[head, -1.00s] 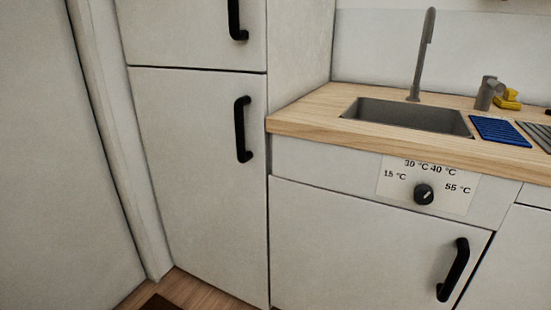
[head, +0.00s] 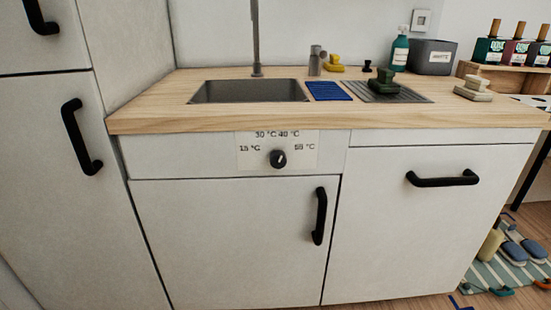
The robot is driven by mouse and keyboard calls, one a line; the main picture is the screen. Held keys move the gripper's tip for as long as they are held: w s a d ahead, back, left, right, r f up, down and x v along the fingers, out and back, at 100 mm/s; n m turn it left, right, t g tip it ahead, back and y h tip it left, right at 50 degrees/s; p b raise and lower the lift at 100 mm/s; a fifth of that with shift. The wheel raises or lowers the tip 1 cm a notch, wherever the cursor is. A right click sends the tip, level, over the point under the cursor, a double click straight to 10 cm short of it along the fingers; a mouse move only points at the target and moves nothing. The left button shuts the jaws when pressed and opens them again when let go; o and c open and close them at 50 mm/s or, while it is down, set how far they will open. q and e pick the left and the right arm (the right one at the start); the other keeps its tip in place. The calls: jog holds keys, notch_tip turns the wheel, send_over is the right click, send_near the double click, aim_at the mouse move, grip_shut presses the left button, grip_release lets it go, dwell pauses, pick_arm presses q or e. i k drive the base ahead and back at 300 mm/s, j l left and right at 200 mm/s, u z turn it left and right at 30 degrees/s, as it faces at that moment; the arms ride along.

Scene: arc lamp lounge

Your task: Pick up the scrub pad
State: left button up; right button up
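I cannot tell for sure which thing is the scrub pad. A dark green blocky object (head: 381,84) sits on the ribbed drainer (head: 412,97) right of the sink. A small stack of pale beige pads (head: 474,91) lies on the worktop at the right. A blue ribbed mat (head: 328,91) lies flat between the sink and the drainer. A yellow object (head: 335,64) lies at the back beside a grey dispenser (head: 315,62). Neither of my grippers is in view.
The wooden worktop (head: 240,119) holds a sunken sink (head: 250,91) with a tall tap (head: 256,40). A teal bottle (head: 400,54) and a grey box (head: 433,58) stand behind. Black handles (head: 320,216) stick out below. A striped mat (head: 512,265) with several objects lies on the floor at right.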

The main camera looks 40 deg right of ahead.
aim_at(383, 84)
jog(key=z, duration=1.7)
jog(key=u, duration=0.35)
jog(key=i+l+u, duration=0.2)
jog(key=l, duration=0.15)
jog(key=i+l+u, duration=0.2)
jog(key=l, duration=0.15)
jog(key=l+u, duration=0.25)
jog(key=i+l+u, duration=0.2)
jog(key=l, duration=0.3)
jog(key=k, duration=0.05)
